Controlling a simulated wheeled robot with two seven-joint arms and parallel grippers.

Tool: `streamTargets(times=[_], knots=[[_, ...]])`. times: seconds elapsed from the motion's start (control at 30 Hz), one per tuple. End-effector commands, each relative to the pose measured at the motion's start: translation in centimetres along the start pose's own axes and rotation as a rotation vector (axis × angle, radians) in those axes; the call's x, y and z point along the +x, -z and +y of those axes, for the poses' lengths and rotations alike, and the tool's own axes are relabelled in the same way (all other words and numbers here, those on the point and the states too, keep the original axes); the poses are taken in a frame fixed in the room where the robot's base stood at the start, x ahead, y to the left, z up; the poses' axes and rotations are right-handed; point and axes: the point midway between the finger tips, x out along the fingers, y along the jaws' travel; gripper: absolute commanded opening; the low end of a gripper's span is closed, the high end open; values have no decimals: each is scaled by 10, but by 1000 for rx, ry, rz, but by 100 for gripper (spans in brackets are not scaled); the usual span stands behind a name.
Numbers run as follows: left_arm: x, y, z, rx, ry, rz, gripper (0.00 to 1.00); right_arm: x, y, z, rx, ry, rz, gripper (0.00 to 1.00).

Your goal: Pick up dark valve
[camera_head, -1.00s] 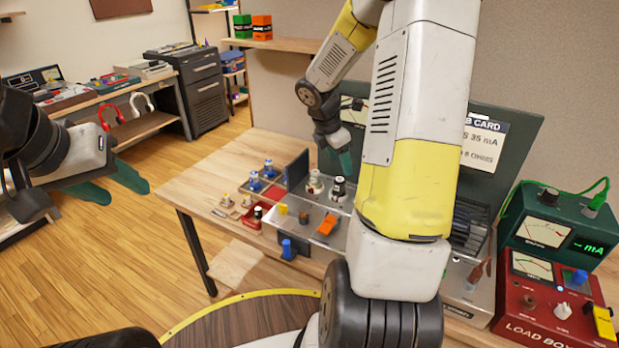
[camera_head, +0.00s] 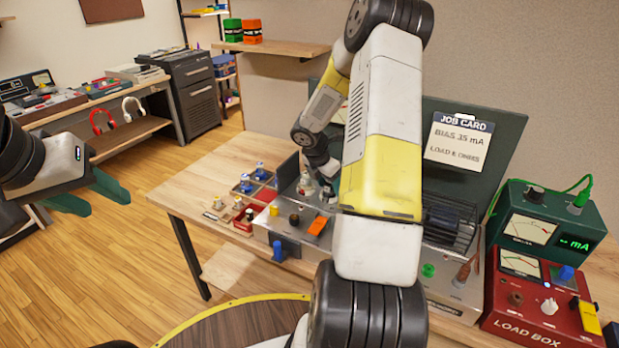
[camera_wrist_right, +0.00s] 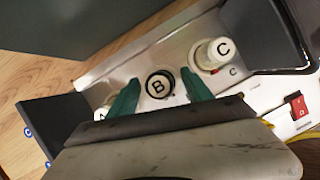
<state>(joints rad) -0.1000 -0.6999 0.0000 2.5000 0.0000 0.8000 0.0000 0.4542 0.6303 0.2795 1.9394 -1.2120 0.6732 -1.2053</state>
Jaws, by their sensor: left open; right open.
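The dark valve (camera_wrist_right: 158,84), with a black ring and a pale top marked B, stands in the metal chassis (camera_wrist_right: 265,95) in the right wrist view. My right gripper (camera_wrist_right: 160,78) is open, with one teal finger on each side of the valve. I cannot tell whether the fingers touch it. In the head view my right gripper (camera_head: 327,178) is low over the chassis, and my arm hides much of that area. A white valve marked C (camera_wrist_right: 214,53) stands beside the dark one, and a valve marked A (camera_wrist_right: 102,113) is partly hidden. My left gripper (camera_head: 108,204) is open and empty.
A green meter (camera_head: 545,222) and a red load box (camera_head: 540,300) stand right of the chassis. A compartmented tray with small parts (camera_head: 242,205) lies on the wooden bench (camera_head: 185,190) to the left. A job card (camera_head: 460,140) is on the panel behind.

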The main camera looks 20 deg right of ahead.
Motion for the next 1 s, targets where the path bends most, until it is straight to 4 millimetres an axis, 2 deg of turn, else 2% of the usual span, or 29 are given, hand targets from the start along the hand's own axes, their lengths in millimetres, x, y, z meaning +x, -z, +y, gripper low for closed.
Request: streamTargets(times=[0.13,0.17,0.43,0.77,1.0], knots=[[0,0,0,0,0,0,47,0,0,0,1,0,-1,58],[0,0,0,0,0,0,47,0,0,0,1,0,-1,54],[0,0,0,0,0,0,47,-1,0,0,1,0,-1,1],[0,0,0,0,0,0,47,-2,-1,0,2,-1,-1,0],[0,0,0,0,0,0,47,-21,-10,1,3,-3,-3,0]])
